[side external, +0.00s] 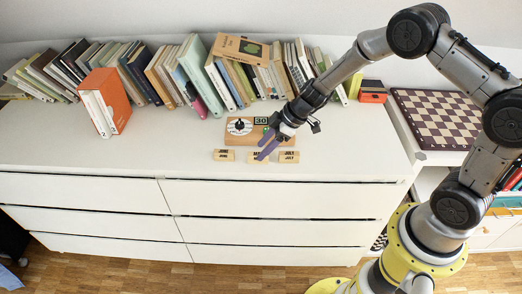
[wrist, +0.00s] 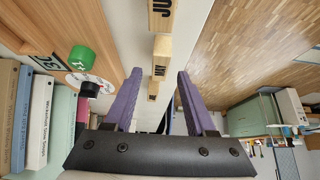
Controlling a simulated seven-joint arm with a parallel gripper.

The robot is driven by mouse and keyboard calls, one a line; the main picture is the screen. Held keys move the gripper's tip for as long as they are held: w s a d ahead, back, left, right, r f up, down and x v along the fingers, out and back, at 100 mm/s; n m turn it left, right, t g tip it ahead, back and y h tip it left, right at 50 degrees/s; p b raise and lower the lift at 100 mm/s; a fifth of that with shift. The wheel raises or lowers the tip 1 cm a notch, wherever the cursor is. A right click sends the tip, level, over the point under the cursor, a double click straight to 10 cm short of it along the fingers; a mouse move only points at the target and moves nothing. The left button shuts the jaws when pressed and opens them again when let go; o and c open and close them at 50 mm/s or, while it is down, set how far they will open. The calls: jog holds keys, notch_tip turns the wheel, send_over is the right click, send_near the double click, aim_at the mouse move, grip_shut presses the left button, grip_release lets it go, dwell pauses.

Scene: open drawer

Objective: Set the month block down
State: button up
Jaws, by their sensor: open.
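Three small wooden month blocks lie in a row near the front edge of the white dresser top. The left block (side external: 223,155) and the right block (side external: 289,157), reading JULY, are clear of my gripper. The middle block (side external: 255,158) is partly covered by a purple finger; its lettering starts with M. My gripper (side external: 263,150) is open at the middle block. In the wrist view, the middle block (wrist: 161,57) shows just beyond and between the spread fingertips (wrist: 159,73). I cannot tell whether the fingers touch it. The wooden calendar (side external: 240,139) stands behind the blocks.
The calendar carries a dial and a 30 tile (side external: 261,121). Books (side external: 240,85) line the wall, and an orange-cased set (side external: 113,95) stands at left. A chessboard (side external: 440,115) lies at right. The dresser top (side external: 120,155) is clear at front left.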

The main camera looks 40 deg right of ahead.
jog(key=s+d+r+m, duration=0.1)
jog(key=s+r, duration=0.4)
jog(key=r, duration=0.4)
jog(key=s+d+r+m, duration=0.1)
jog(key=s+r, duration=0.4)
jog(key=r, duration=0.4)
jog(key=s+d+r+m+h, duration=0.1)
jog(key=s+r+m+h, duration=0.1)
jog(key=s, duration=0.8)
jog(key=s+d+r+m+t+h, duration=0.1)
jog(key=s+r+m, duration=0.3)
jog(key=s, duration=0.6)
jog(key=shift+d+r+m+h, duration=0.35)
jog(key=shift+m+h, duration=0.15)
jog(key=shift+h, duration=0.3)
